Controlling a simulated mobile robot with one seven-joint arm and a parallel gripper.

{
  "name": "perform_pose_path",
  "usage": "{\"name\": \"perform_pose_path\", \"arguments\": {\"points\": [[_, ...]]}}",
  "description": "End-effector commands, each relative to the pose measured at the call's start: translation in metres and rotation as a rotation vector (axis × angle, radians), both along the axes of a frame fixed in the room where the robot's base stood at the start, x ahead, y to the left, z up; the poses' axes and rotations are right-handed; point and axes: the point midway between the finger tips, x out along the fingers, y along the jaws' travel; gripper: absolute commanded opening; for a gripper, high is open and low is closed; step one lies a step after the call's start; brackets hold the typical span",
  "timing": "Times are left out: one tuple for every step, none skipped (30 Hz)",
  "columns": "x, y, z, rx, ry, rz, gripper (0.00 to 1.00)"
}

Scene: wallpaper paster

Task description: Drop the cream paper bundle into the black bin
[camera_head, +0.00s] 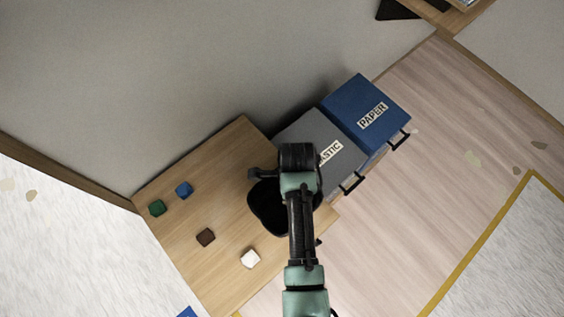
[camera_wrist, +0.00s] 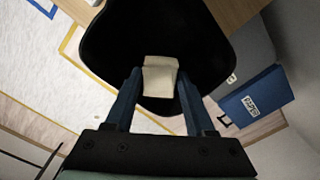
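The black bin (camera_head: 268,210) stands at the right part of the wooden table, partly hidden by my arm in the head view. In the wrist view its dark opening (camera_wrist: 115,38) fills the upper middle. My gripper (camera_wrist: 159,80) has its two blue fingers on either side of the cream paper bundle (camera_wrist: 160,76), with the tips against its sides. The bundle shows against the bin's dark inside, toward its near edge; its exact height over the rim cannot be told. In the head view my arm hides the fingers and the bundle.
The wooden table (camera_head: 220,270) also bears a green block (camera_head: 157,208), a blue block (camera_head: 184,189), a brown block (camera_head: 206,237) and a white block (camera_head: 250,258). A grey plastic box (camera_head: 345,158) and a blue paper box (camera_head: 352,100) stand to the right, by the wall.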

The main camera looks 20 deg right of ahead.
Motion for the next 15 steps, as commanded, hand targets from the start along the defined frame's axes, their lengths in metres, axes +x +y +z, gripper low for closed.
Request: {"name": "perform_pose_path", "arguments": {"points": [[0.0000,0.0000,0.0001,0.000,0.000,0.000,0.65],[0.0000,0.0000,0.0001,0.000,0.000,0.000,0.71],[0.0000,0.0000,0.0001,0.000,0.000,0.000,0.78],[0.0000,0.0000,0.0001,0.000,0.000,0.000,0.83],[0.0000,0.0000,0.0001,0.000,0.000,0.000,0.86],[0.0000,0.0000,0.0001,0.000,0.000,0.000,0.86],[0.0000,0.0000,0.0001,0.000,0.000,0.000,0.86],[0.0000,0.0000,0.0001,0.000,0.000,0.000,0.86],[0.0000,0.0000,0.0001,0.000,0.000,0.000,0.86],[0.0000,0.0000,0.0000,0.000,0.000,0.000,0.86],[0.0000,0.0000,0.0000,0.000,0.000,0.000,0.86],[0.0000,0.0000,0.0001,0.000,0.000,0.000,0.86],[0.0001,-0.0001,0.0003,0.000,0.000,0.000,0.86],[0.0002,0.0000,0.0009,0.000,0.000,0.000,0.86],[0.0004,-0.0001,0.0025,0.000,-0.001,0.000,0.86]]}}
